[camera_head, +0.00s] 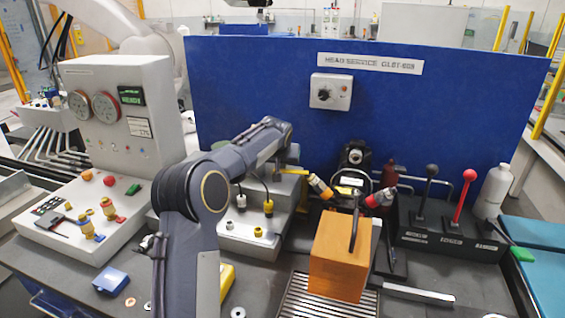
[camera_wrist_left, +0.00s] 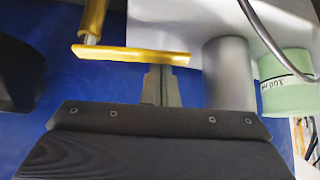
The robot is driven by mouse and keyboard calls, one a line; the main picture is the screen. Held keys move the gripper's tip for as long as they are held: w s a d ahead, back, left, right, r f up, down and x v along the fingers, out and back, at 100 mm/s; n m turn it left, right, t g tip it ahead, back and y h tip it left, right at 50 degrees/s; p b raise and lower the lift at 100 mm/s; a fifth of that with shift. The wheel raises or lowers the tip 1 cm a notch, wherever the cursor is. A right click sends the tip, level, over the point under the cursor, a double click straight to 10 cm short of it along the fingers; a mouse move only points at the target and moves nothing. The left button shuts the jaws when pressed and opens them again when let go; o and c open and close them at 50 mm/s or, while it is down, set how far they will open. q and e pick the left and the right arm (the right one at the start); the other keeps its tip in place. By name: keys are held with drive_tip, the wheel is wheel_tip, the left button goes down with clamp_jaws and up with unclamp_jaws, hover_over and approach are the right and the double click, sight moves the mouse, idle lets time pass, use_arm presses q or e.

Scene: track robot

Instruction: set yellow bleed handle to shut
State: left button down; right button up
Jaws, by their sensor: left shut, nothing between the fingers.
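The yellow bleed handle (camera_wrist_left: 130,55) is a flat yellow bar that lies across the upper part of the left wrist view, on a yellow stem (camera_wrist_left: 94,17). My left gripper (camera_wrist_left: 161,73) is shut and empty, with its tips at the bar's lower edge, right of the bar's middle. I cannot tell whether they touch it. In the head view a yellow piece (camera_head: 302,192), which looks like this handle, shows just right of the end of my left forearm. My left fingers are hidden there. My right gripper is not in view.
A grey cylinder (camera_wrist_left: 229,75) and a pale green cylinder (camera_wrist_left: 285,78) stand right of my left fingers. An orange block (camera_head: 338,262) stands in front. A black box with levers (camera_head: 450,240) is at the right. A blue panel (camera_head: 250,70) closes the back.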

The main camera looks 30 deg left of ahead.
use_arm(q)
drive_tip(key=shift+s+d+f+n+y+b, duration=0.1)
drive_tip(key=shift+s+d+n+y+b, duration=0.05)
drive_tip(key=shift+s+n+y+b, duration=0.2)
idle(0.3)
drive_tip(key=shift+s+d+f+n+g+y+b, duration=0.15)
drive_tip(key=shift+s+n+g+y+b, duration=0.1)
drive_tip(key=shift+n+b, duration=0.25)
drive_tip(key=shift+s+d+r+n+g+y+b, duration=0.1)
drive_tip(key=shift+s+d+n+g+y+b, duration=0.1)
drive_tip(key=shift+n+b, duration=0.2)
drive_tip(key=shift+s+d+n+g+y+b, duration=0.25)
drive_tip(key=shift+s+n+g+y+b, duration=0.2)
drive_tip(key=shift+n, duration=0.4)
drive_tip(key=n, duration=0.1)
drive_tip(key=s+d+n+g+y, duration=0.1)
drive_tip(key=shift+d+n, duration=0.15)
drive_tip(key=shift+n, duration=0.25)
drive_tip(key=d+n+g, duration=0.1)
drive_tip(key=s+d+n+g+y+p, duration=0.1)
drive_tip(key=n, duration=0.1)
drive_tip(key=shift+s+d, duration=0.2)
drive_tip(key=shift+s, duration=0.1)
drive_tip(key=shift+d, duration=0.1)
